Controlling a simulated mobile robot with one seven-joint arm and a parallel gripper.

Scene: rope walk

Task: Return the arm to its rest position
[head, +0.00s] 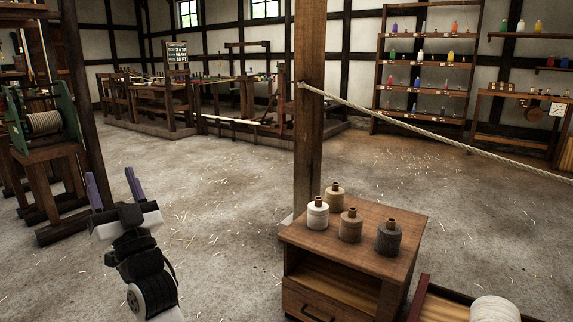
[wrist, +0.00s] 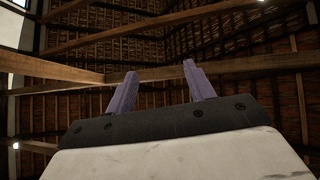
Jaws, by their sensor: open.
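My gripper (head: 112,188) stands at the left of the head view, raised above the floor. Its two purple fingers point upward and are spread apart with nothing between them. In the wrist view my gripper (wrist: 158,88) also shows open and empty, its fingers pointing up toward the wooden roof beams. My arm's dark and white links show below it in the head view. The gripper is apart from every object in view.
A wooden cabinet (head: 360,236) bears several twine spools (head: 350,226) right of my arm, beside a wooden post (head: 309,110). A rope (head: 430,124) runs right from the post. A green-framed winch (head: 42,122) stands at left. Open floor (head: 220,185) lies between.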

